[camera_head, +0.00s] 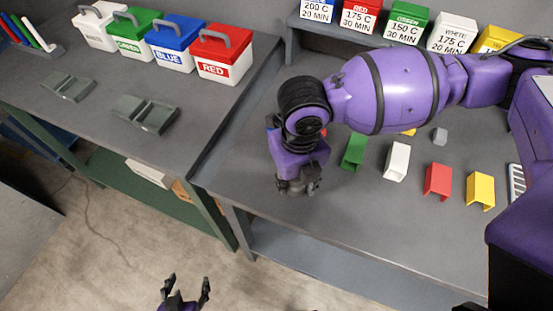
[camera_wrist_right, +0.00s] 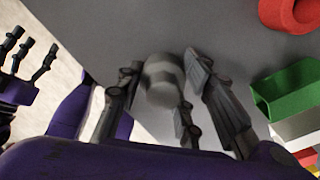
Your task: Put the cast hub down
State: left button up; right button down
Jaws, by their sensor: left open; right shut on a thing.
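The cast hub (camera_wrist_right: 160,82) is a pale grey rounded piece between the fingers of my right gripper (camera_wrist_right: 164,72) in the right wrist view. The gripper is shut on it. In the head view my right gripper (camera_head: 299,187) hangs down near the front edge of the grey bench (camera_head: 345,215), and I cannot make out the hub there. I cannot tell whether the hub touches the bench top. My left gripper (camera_head: 186,291) is open and empty over the floor, in front of the bench. It also shows in the right wrist view (camera_wrist_right: 28,58).
Green (camera_head: 355,152), white (camera_head: 397,161), red (camera_head: 437,181) and yellow (camera_head: 481,190) open channel pieces stand right of my right gripper. A red round part (camera_wrist_right: 290,14) lies beyond it. Lidded colour boxes (camera_head: 222,54) and two grey holders (camera_head: 144,114) sit on the left bench.

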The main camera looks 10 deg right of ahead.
jog(key=shift+f, duration=0.1)
jog(key=c, duration=1.2)
grip_release()
notch_tip(320, 180, up, 12)
jog(key=shift+r+p, duration=0.15)
jog(key=shift+p, duration=0.35)
